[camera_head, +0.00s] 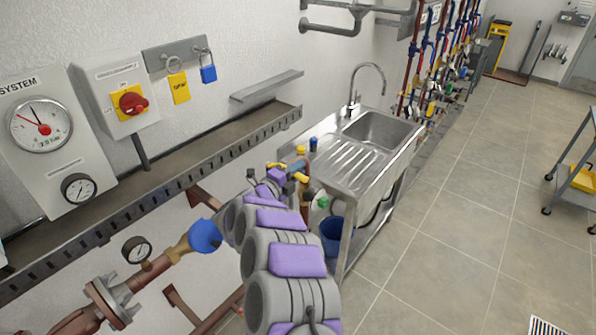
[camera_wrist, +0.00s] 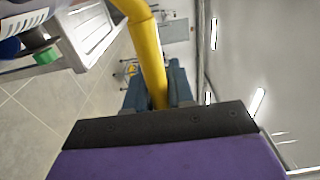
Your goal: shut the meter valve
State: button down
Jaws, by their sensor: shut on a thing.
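A yellow lever (camera_wrist: 148,55), which looks like the meter valve's handle, runs from the top of the wrist view down between my fingers. My gripper (camera_wrist: 158,92) is shut on this lever; its dark blue-grey fingers lie on either side of it. In the head view my gripper (camera_head: 296,168) is small, just left of the sink unit, with yellow parts beside it. The valve body is mostly hidden by my arm. A pale fitting with a green part (camera_wrist: 45,56) shows at the upper left of the wrist view and below my gripper in the head view (camera_head: 322,202).
A wall-mounted cable tray (camera_head: 150,190) and a pipe with a gauge (camera_head: 137,250) are at left.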

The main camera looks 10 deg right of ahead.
jog(key=shift+f, duration=0.25)
jog(key=c, duration=1.3)
grip_release()
jog(key=shift+c, duration=0.2)
jog(key=shift+o, duration=1.4)
jog(key=shift+w+a, duration=0.1)
jog(key=shift+a, duration=0.1)
jog(key=shift+a+r, duration=0.1)
jog(key=v, duration=0.7)
jog(key=shift+s+a, duration=0.2)
jog(key=shift+a, duration=0.1)
jog(key=shift+d, duration=0.1)
